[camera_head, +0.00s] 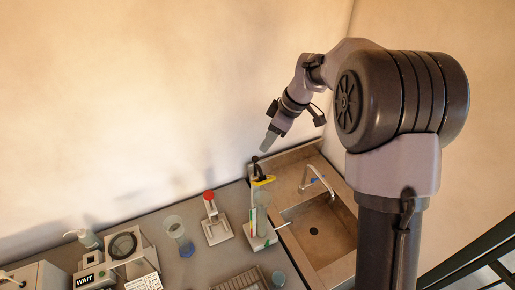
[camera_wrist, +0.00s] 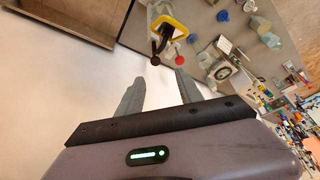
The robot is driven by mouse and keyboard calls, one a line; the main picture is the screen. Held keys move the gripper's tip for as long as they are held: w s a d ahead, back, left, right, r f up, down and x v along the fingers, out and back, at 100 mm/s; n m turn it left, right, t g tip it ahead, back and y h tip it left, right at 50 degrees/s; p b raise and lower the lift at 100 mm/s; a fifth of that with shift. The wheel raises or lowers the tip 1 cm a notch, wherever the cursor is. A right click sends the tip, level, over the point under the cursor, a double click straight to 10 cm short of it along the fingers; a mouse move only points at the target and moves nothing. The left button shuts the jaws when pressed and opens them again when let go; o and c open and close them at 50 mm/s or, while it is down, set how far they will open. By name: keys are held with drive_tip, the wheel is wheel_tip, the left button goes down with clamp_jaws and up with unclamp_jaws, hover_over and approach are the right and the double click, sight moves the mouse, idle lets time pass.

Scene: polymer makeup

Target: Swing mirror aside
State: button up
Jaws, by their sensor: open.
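No thing is plainly a mirror. A round dark-rimmed face in a white frame (camera_head: 124,245) stands on the bench at the lower left in the head view; I cannot tell whether it is the mirror. A similar round face (camera_wrist: 222,72) shows right of centre in the wrist view. My gripper (camera_head: 267,146) hangs high above the back of the bench, near the stand by the sink. In the wrist view its two fingers (camera_wrist: 158,90) are spread, with nothing between them.
A stand with a yellow-rimmed clamp and black knob (camera_head: 262,180) is just below my gripper. Left of it are a red-knobbed stand (camera_head: 209,197), a beaker (camera_head: 174,227) and a WAIT display (camera_head: 86,281). A sink (camera_head: 318,230) with a tap lies right.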

hover_over(256, 158)
drive_tip(key=d, duration=0.2)
wheel_tip(256, 158, down, 5)
drive_tip(key=f, duration=0.1)
drive_tip(key=a+f, duration=0.1)
drive_tip(key=f+p, duration=0.1)
drive_tip(key=shift+s+a+f, duration=0.15)
drive_tip(key=shift+s+f, duration=0.2)
drive_tip(key=shift+w+a+f, duration=0.1)
drive_tip(key=shift+w+f, duration=0.05)
drive_tip(key=shift+f, duration=0.15)
drive_tip(key=shift+w+f, duration=0.15)
drive_tip(key=shift+w, duration=0.1)
drive_tip(key=shift+s, duration=0.15)
drive_tip(key=shift+c, duration=1.1)
clamp_jaws()
